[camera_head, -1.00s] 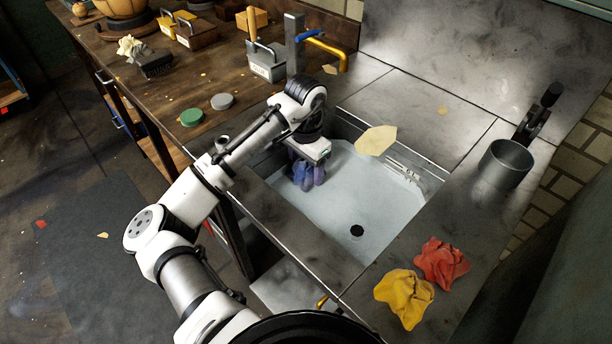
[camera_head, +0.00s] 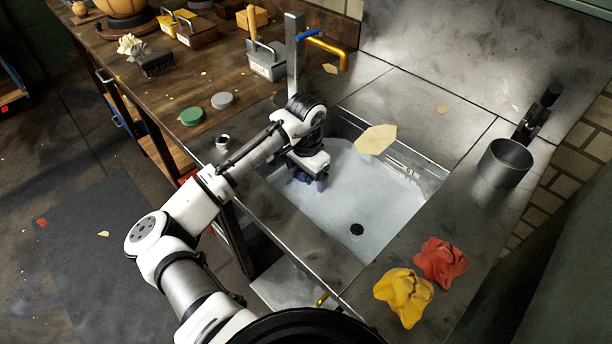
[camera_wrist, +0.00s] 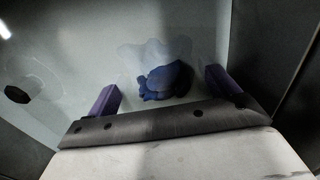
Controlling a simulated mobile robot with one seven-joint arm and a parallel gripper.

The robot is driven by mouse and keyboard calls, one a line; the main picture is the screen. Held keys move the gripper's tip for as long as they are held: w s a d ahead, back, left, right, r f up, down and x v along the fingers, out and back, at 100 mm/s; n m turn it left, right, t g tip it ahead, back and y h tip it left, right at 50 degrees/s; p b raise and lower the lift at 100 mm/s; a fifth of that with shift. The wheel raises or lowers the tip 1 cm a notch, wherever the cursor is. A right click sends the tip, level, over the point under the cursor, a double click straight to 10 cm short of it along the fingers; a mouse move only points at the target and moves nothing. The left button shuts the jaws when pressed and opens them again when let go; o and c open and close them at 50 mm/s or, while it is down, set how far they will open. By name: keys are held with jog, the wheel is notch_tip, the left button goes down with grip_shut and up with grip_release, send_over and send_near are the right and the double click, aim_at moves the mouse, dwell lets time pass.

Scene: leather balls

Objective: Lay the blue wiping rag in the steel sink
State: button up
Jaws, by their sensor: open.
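The blue wiping rag (camera_wrist: 165,81) lies crumpled on the floor of the steel sink (camera_head: 345,205), with a damp-looking patch around it in the wrist view. My gripper (camera_head: 314,182) is down inside the sink near its back left corner. In the wrist view my gripper (camera_wrist: 162,92) is open, with its two purple fingers apart and the rag between and just beyond them. In the head view the rag is mostly hidden behind my gripper.
The drain (camera_head: 357,230) is in the sink floor. A yellow rag (camera_head: 404,297) and a red rag (camera_head: 441,262) lie on the counter at the right front. A metal cup (camera_head: 503,164) stands on the right. A brass faucet (camera_head: 328,48) rises behind the sink.

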jog(key=shift+r, duration=0.1)
notch_tip(320, 180, up, 12)
jog(key=shift+f+b, duration=0.1)
jog(key=shift+b, duration=0.45)
dwell(0.3)
